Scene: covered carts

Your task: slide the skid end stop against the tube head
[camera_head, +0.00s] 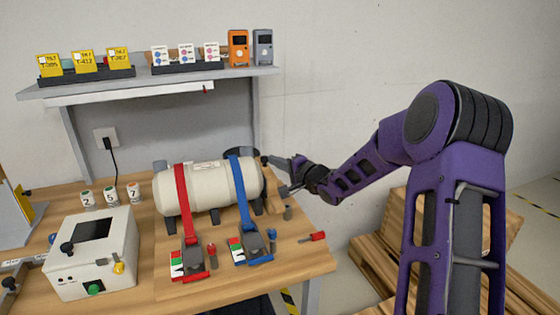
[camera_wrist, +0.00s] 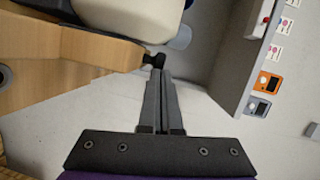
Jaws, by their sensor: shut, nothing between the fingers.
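The tube is a cream cylinder (camera_head: 205,188) lying on its side on the wooden bench, under a red strap (camera_head: 182,200) and a blue strap (camera_head: 241,195). A wooden upright piece (camera_head: 273,190), which looks like the skid end stop, stands by its right-hand head. The wrist view shows wood (camera_wrist: 95,50) beside the cream head (camera_wrist: 135,15). A small black knob (camera_wrist: 155,60) is at the wood's end. My gripper (camera_head: 273,160) is shut and empty, its fingertips (camera_wrist: 158,78) right by the knob. I cannot tell whether they touch, nor whether wood and head touch.
Two strap ratchets (camera_head: 186,260) lie in front of the tube. A white control box (camera_head: 95,255) stands at left. A red-handled tool (camera_head: 312,237) lies near the right edge. A shelf (camera_head: 150,82) overhangs the back. Wooden pallets (camera_head: 375,255) are right of the bench.

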